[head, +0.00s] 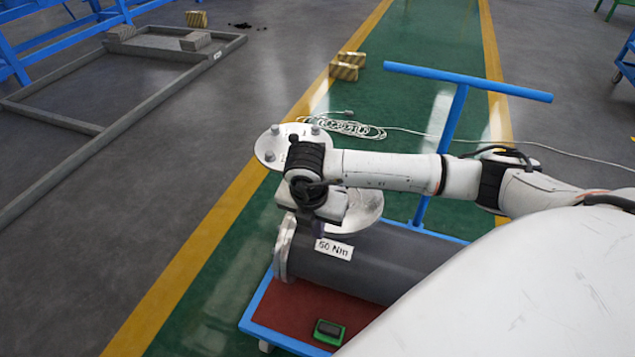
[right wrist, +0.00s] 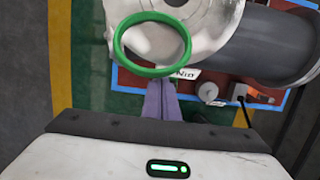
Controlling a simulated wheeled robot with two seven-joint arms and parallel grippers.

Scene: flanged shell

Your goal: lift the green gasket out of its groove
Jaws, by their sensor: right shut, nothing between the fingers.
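The green gasket (right wrist: 150,72) shows in the right wrist view as a whole ring over the pale metal flange (right wrist: 215,30) of the shell. I cannot tell whether it sits in its groove or stands clear of it. My right gripper (right wrist: 162,84) is shut and holds nothing; its purple fingertips are at the ring's near edge, and contact is unclear. In the head view my right gripper (head: 318,222) is above the grey shell (head: 365,262), beside its upper flange (head: 362,212); the gasket is hidden there. My left gripper is not in view.
The shell lies on a blue-framed cart (head: 262,318) with a red top and a tall handle (head: 465,80). A bolted round plate (head: 268,152) stands behind my wrist. A green-and-black box (head: 329,331) lies on the cart's front. A white cable (head: 350,128) lies on the floor behind.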

